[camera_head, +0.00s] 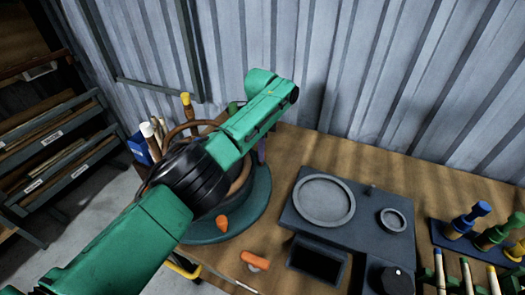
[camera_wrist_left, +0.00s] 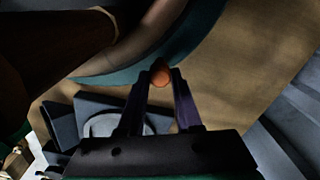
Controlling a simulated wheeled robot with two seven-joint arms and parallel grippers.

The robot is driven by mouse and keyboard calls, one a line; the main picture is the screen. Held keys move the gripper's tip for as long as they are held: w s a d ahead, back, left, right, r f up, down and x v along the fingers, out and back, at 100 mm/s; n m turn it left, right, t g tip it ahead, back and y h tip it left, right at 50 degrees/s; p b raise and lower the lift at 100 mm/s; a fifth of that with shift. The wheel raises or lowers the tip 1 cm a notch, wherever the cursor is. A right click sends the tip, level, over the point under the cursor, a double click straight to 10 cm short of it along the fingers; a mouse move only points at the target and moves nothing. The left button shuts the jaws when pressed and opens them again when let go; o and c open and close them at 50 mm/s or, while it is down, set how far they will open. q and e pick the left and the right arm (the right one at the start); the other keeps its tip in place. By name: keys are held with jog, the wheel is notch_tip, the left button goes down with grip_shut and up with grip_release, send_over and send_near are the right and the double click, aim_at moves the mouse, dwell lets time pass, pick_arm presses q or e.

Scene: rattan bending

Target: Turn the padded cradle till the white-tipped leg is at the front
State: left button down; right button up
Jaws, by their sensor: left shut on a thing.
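The round teal padded cradle (camera_head: 259,199) carries a brown rattan frame (camera_head: 240,182), largely hidden by my left arm. A white-tipped leg (camera_head: 147,130) stands at the cradle's back left, and a yellow-tipped leg (camera_head: 186,99) at the back. An orange cone (camera_head: 221,222) sits at the front edge. My left gripper (camera_wrist_left: 160,80) is at the cradle's right rim, its dark fingers shut on an orange-brown knob (camera_wrist_left: 160,73). In the head view its fingers (camera_head: 262,150) are mostly hidden behind the arm. My right gripper is in neither view.
An orange-handled tool (camera_head: 255,261) lies on the bench in front. Coloured pegs (camera_head: 467,219) stand far right. A corrugated wall (camera_head: 350,70) closes the back; shelves (camera_head: 50,150) stand left.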

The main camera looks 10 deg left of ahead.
pick_arm(q)
jog(key=c, duration=0.6)
grip_release()
notch_tip(320, 180, up, 6)
jog(key=shift+r+p, duration=0.1)
jog(key=shift+p, duration=0.3)
notch_tip(320, 180, up, 8)
jog(key=p, duration=0.7)
jog(key=shift+r, duration=0.25)
